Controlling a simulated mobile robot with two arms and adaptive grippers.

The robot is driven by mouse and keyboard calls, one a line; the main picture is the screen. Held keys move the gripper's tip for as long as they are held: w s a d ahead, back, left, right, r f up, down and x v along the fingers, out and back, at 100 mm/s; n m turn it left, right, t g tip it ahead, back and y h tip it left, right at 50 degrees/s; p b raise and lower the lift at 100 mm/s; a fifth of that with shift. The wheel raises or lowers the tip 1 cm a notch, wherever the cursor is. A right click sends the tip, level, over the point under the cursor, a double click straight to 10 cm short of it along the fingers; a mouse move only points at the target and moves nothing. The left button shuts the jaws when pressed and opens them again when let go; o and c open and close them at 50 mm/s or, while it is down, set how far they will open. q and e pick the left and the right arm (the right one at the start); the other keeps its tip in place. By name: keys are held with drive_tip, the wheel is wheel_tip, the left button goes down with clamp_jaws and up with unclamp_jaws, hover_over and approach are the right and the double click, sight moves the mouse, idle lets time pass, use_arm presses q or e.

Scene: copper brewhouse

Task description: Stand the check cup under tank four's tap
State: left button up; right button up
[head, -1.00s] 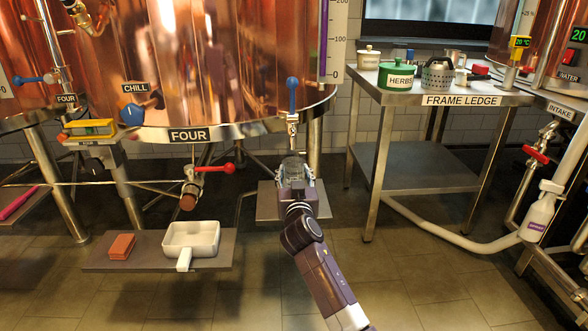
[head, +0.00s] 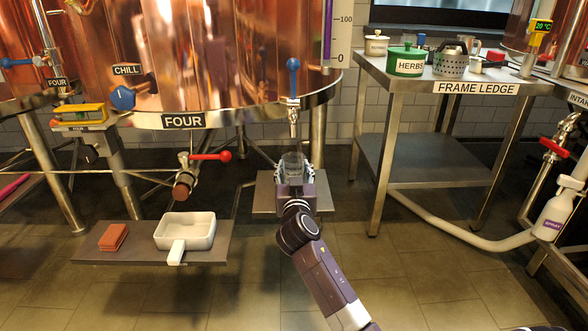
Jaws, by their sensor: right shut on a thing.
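My right gripper (head: 294,178) is shut on the clear check cup (head: 293,164), which is upright between its fingers. The cup is over a small grey shelf (head: 263,202), below a tap with a blue handle (head: 292,65) and a steel spout (head: 294,128) on the copper tank marked FOUR (head: 184,121). I cannot tell whether the cup's base touches the shelf, because the gripper hides it. My left gripper is not in view.
A red-handled valve (head: 210,157) is left of the cup, above a lower shelf (head: 92,256) with a white pan (head: 186,231) and a sponge-like red block (head: 113,237). The frame ledge (head: 476,88) with several pots stands at right. A white hose (head: 460,238) crosses the floor.

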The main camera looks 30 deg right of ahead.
drive_tip(key=o, duration=1.2)
drive_tip(key=shift+f, duration=0.15)
